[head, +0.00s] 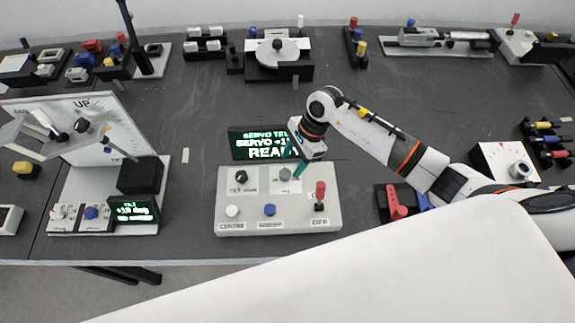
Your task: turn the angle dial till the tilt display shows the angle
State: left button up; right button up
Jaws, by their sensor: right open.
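The grey control box (225,200) lies at the table's front middle. On its top are a black dial (241,177) beside a label that seems to read "TILT", and a grey knob (285,174). My right gripper (296,168) is open, with its teal fingertips pointing down just beside the grey knob; I cannot tell whether they touch it. Behind the box, a display (258,146) shows green text with "SERVO" and "READY", partly hidden by my gripper. At left, the tilt display (133,211) shows about "+3.0 deg", small and blurred. My left gripper is not in view.
The box also carries a white button (232,211), a blue button (269,209) and a red lever (320,193) by "OFF". A tilted white board (105,120) marked "UP" stands at left. A red-handled device (397,205) sits right of the box. Table behind the display is clear.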

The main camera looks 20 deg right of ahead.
aim_at(286, 173)
jog(key=shift+p+x, duration=0.35)
jog(key=shift+x, duration=1.9)
jog(key=shift+c, duration=0.2)
jog(key=c, duration=0.9)
jog(key=shift+f+b, duration=0.15)
jog(key=shift+b, duration=0.75)
jog(key=shift+c, duration=0.2)
jog(key=shift+m, duration=0.3)
